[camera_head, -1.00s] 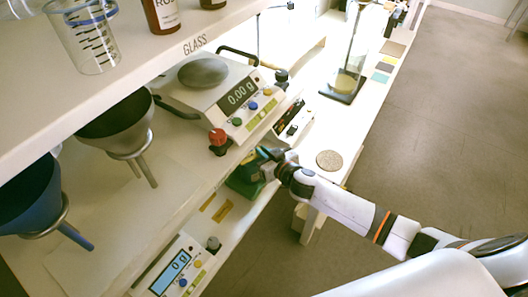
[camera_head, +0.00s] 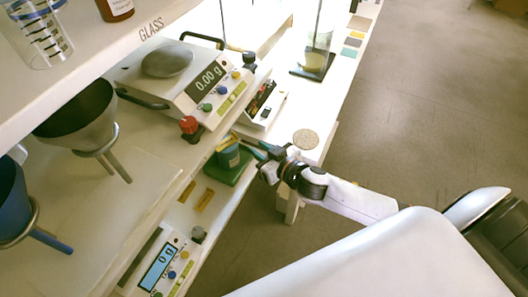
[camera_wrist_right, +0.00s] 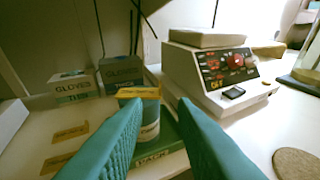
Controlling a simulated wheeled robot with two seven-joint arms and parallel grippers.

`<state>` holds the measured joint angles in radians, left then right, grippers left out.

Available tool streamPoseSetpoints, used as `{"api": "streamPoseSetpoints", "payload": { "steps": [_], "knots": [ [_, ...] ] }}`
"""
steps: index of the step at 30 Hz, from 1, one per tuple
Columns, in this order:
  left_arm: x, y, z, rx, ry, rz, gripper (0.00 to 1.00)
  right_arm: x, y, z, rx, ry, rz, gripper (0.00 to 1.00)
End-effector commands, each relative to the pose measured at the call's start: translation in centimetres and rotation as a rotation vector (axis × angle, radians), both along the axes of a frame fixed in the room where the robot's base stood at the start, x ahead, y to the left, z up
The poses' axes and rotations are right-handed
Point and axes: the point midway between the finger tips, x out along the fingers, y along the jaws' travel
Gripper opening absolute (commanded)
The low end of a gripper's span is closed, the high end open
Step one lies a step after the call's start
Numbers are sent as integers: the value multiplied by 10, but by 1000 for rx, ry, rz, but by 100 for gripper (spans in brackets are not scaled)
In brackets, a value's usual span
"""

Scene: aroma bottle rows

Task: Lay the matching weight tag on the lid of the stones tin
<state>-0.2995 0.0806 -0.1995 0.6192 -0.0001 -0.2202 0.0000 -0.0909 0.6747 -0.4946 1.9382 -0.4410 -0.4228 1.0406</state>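The tin (camera_head: 227,156) stands upright on a green base (camera_head: 232,174) on the lower shelf. In the right wrist view the tin (camera_wrist_right: 150,118) has a yellow-orange tag (camera_wrist_right: 138,92) lying across its top. The tag's print is too small to read. Two more tags, (camera_head: 187,190) and (camera_head: 206,198), lie flat on the shelf to the left of the base. My right gripper (camera_head: 254,149) is just right of the tin. In its wrist view the teal fingers (camera_wrist_right: 158,104) are apart with nothing between their tips. My left gripper is not in view.
Glove boxes (camera_wrist_right: 72,87) stand behind the tin. A round cork mat (camera_head: 305,139) lies right of my gripper. Funnels (camera_head: 80,115) hang at left.

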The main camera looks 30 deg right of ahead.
Motion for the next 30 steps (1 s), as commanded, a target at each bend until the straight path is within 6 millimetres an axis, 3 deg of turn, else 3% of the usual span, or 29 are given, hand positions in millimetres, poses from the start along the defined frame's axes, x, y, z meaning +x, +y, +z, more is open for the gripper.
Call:
{"api": "streamPoseSetpoints", "payload": {
  "steps": [4, 12, 14, 16, 17, 20, 23, 24, 26, 27, 30],
  "knots": [
    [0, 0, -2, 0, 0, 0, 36, -13, -3, 4, -1, 1, 0, 25],
    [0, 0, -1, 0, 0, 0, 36, -16, -4, 6, -2, 0, 1, 25],
    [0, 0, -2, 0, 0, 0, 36, -15, -6, 1, -5, 7, -4, 25],
    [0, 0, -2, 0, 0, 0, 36, -15, -13, -17, -22, 36, -22, 25],
    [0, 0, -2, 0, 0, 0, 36, -15, -18, -30, -35, 57, -35, 25],
    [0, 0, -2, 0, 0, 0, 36, -22, -42, -98, -98, 170, -85, 25],
    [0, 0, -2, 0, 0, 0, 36, -53, -67, -188, -169, 336, -132, 25],
    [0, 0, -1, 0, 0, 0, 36, -73, -74, -224, -194, 409, -144, 25],
    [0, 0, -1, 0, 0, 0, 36, -108, -81, -273, -223, 518, -153, 25],
    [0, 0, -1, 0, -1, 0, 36, -136, -83, -304, -241, 592, -156, 25],
    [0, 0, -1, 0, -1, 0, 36, -213, -77, -369, -268, 769, -143, 25]
  ]
}}
